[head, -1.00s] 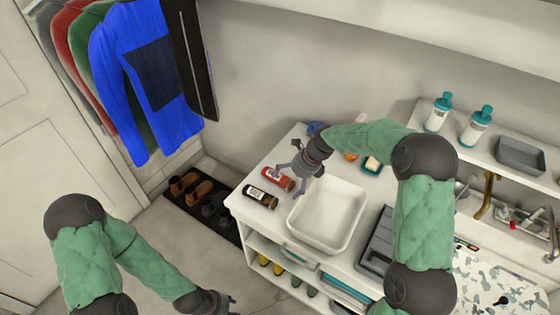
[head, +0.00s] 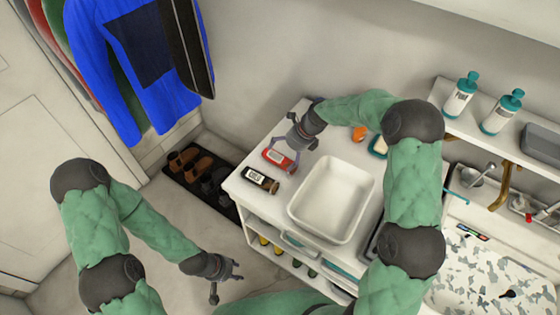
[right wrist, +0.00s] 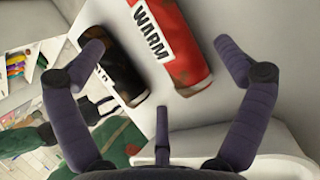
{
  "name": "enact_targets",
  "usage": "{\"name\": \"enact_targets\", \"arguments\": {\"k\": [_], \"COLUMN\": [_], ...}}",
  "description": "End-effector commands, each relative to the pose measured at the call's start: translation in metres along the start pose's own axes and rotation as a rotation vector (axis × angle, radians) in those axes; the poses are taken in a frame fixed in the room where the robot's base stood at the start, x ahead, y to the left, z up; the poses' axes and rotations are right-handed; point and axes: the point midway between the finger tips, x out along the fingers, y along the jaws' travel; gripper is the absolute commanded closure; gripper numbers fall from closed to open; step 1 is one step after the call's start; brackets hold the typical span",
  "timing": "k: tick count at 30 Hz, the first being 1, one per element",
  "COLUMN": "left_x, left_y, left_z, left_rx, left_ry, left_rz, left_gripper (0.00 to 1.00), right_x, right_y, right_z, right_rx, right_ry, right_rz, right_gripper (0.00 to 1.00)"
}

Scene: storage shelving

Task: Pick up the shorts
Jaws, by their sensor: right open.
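I cannot make out any shorts in these views. My right gripper (head: 282,156) is open and empty over the left end of the white counter, its fingers around or just above a red bottle (head: 277,160).
A white basin (head: 331,200) stands on the counter (head: 247,197) right of the bottles. Clothes, including a blue top (head: 140,60), hang at upper left. A shoe mat (head: 212,205) lies below. Bottles (head: 460,95) stand on a shelf at right.

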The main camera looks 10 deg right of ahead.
Motion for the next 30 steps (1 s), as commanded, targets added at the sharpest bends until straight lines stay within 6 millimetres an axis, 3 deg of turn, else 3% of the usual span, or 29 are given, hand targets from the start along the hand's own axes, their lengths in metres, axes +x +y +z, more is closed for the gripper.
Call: {"name": "enact_targets", "arguments": {"k": [9,17,20,24,25,30], "left_x": [0.024,0.023,0.023,0.023,0.023,0.023], "left_y": [-0.008,-0.008,-0.008,-0.008,-0.008,-0.008], "left_z": [-0.001,-0.001,-0.001,-0.001,-0.001,-0.001], "left_rx": [0.0,0.0,0.0,0.0,0.0,0.0], "left_ry": [0.0,0.0,0.0,0.0,0.0,0.0], "left_rz": [0.0,0.0,0.0,0.0,0.0,0.0], "left_gripper": [0.6,0.6,0.6,0.6,0.6,0.6], "right_x": [0.044,0.045,0.045,0.046,0.046,0.046], "right_y": [-0.006,-0.005,-0.005,-0.005,-0.005,-0.005], "right_z": [0.0,0.001,0.001,0.001,0.001,0.001], "right_rx": [-0.001,-0.001,-0.001,-0.001,-0.001,-0.001], "right_ry": [0.002,0.001,0.001,0.001,0.001,0.001], "right_rz": [0.001,0.0,0.0,0.001,0.001,0.001], "right_gripper": [0.0,0.0,0.23,0.62,0.67,0.67]}}
